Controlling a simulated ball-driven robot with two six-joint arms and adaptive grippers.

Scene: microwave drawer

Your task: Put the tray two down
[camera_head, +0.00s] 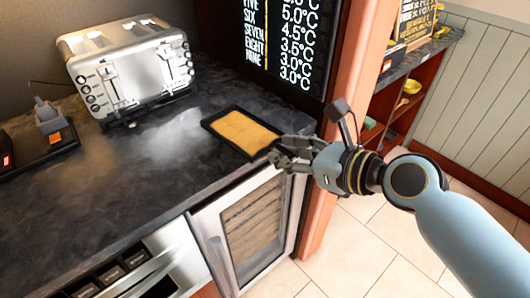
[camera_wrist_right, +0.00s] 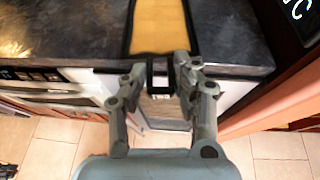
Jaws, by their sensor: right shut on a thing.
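The tray (camera_head: 243,131) is a flat rectangle with a black rim and an orange-yellow surface. It is at the right end of the dark countertop in the head view; whether it rests on the top or is slightly above it, I cannot tell. My right gripper (camera_head: 278,153) is shut on its near right edge. In the right wrist view the tray (camera_wrist_right: 158,28) extends away from my right gripper (camera_wrist_right: 168,72), whose fingers close on its near edge. My left gripper is not in view.
A silver toaster (camera_head: 130,68) stands at the back left of the dark counter (camera_head: 110,190). A glass-door cabinet (camera_head: 250,225) is below the counter. A reddish wooden post (camera_head: 345,75) stands beside my right arm.

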